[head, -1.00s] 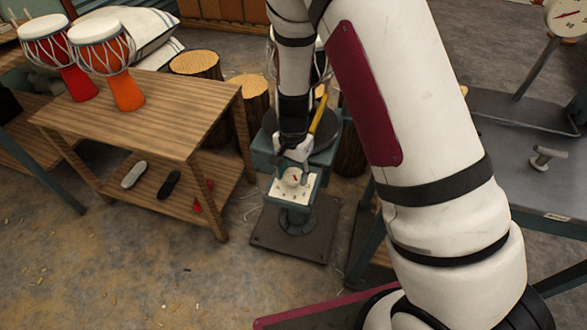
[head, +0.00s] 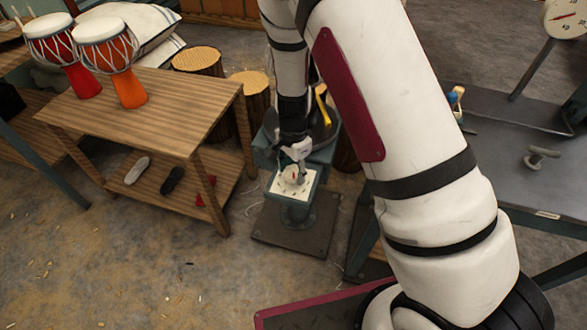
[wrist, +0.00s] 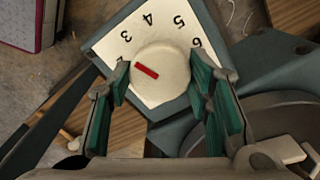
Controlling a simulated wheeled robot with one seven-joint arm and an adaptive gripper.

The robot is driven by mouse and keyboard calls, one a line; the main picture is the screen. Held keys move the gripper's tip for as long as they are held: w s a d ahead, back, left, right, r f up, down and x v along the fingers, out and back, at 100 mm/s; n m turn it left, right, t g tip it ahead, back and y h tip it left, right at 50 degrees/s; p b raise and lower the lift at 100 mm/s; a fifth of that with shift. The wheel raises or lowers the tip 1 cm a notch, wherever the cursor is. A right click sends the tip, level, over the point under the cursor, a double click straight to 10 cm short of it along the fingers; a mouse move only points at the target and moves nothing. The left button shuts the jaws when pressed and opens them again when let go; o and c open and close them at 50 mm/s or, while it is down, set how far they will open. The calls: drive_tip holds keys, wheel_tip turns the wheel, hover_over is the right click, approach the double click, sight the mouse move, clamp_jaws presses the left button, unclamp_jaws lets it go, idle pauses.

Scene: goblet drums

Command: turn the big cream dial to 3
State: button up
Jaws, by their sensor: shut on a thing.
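The big cream dial (wrist: 165,62) sits on a white plate (wrist: 105,47) with the numbers 3, 4, 5 and 6 showing. Its red mark points left and slightly up in the wrist view, below the direction of the 3. My gripper (wrist: 163,85) has its green-padded fingers on both sides of the dial and is shut on it. In the head view, the dial (head: 291,173) faces up on a teal stand, partly covered by my gripper (head: 295,160).
A wooden table (head: 165,105) with two goblet drums (head: 110,60) stands at left. Log stumps (head: 250,82) stand behind the stand. A grey bench (head: 515,170) with a dial scale (head: 567,17) is at right. A yellow-handled thing (head: 323,105) lies just behind the dial.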

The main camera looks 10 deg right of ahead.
sight(293, 172)
drive_tip(key=o, duration=1.1)
drive_tip(key=shift+o, duration=0.2)
wheel_tip(293, 172, up, 12)
